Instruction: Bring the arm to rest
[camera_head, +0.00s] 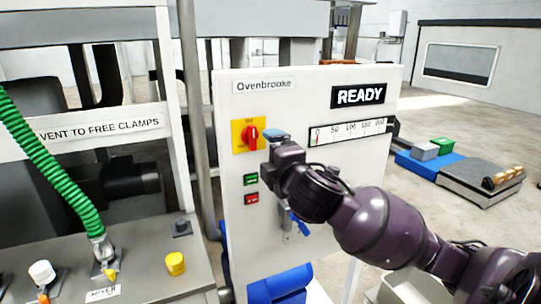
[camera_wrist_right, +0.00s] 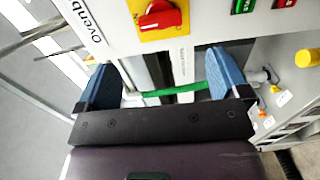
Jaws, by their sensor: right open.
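My right arm comes in from the lower right in the head view and reaches up to the white control panel (camera_head: 290,82). Its gripper (camera_head: 274,136) is just right of a red rotary switch (camera_head: 250,137) on a yellow plate. In the right wrist view the two blue fingers of the gripper (camera_wrist_right: 160,82) stand wide apart with nothing held between them. The red switch (camera_wrist_right: 160,15) shows beyond them, apart from both fingers. My left gripper is not in view.
The panel carries a READY sign (camera_head: 360,95), a scale (camera_head: 350,131), a green button (camera_head: 251,179) and a red button (camera_head: 252,199). A green hose (camera_head: 50,165) and a yellow knob (camera_head: 175,263) are at left. Open floor with a blue pallet (camera_head: 415,167) is at right.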

